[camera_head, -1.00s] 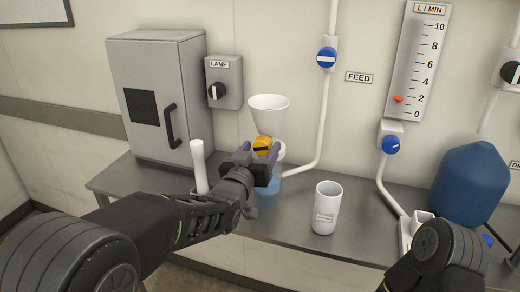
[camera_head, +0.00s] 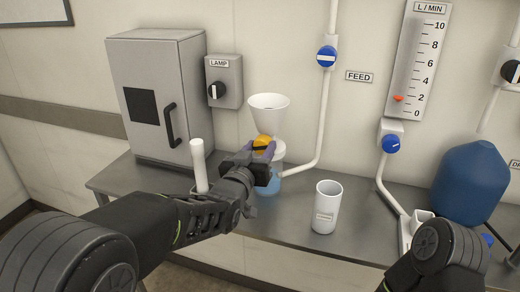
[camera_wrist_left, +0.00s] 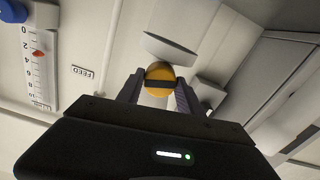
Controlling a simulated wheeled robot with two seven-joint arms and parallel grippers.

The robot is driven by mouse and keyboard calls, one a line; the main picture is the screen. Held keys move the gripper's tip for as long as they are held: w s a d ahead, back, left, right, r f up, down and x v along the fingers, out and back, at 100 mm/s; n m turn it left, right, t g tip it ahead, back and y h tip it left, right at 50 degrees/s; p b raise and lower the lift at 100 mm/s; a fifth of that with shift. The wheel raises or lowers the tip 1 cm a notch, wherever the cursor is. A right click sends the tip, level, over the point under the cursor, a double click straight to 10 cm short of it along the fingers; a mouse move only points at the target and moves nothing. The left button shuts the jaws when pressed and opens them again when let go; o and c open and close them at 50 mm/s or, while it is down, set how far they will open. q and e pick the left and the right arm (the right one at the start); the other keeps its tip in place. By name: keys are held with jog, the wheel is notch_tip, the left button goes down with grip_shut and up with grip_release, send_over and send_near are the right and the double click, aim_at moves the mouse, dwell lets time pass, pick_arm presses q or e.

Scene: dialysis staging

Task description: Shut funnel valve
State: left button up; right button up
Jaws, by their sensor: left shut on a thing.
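The white funnel (camera_head: 268,108) stands over the bench at the back, with its orange valve knob (camera_head: 262,143) just below the cone. A bluish vessel (camera_head: 268,186) is under it, partly hidden by my gripper. My left gripper (camera_head: 259,156) is at the knob with its fingers on either side. In the left wrist view the orange knob (camera_wrist_left: 160,78) with its dark bar sits between the two fingers of the left gripper (camera_wrist_left: 160,92), and the funnel (camera_wrist_left: 172,48) shows beyond. My right arm shows at the lower right, but its gripper is out of view.
A white cup (camera_head: 326,208) stands on the grey bench (camera_head: 285,230) to the right. A white upright cylinder (camera_head: 199,165) is left of my gripper. A grey cabinet (camera_head: 160,95), the FEED pipe valve (camera_head: 327,57), a flow gauge (camera_head: 418,60) and a blue jug (camera_head: 470,185) stand around.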

pick_arm(q)
jog(key=shift+f+m+b, duration=0.2)
jog(key=shift+m+b, duration=0.8)
jog(key=shift+m, duration=0.2)
jog(key=shift+r+m, duration=0.15)
jog(key=shift+m, duration=0.55)
jog(key=o, duration=1.4)
jog(key=v, duration=0.7)
jog(key=shift+s+b, duration=0.3)
jog(key=shift+s, duration=0.1)
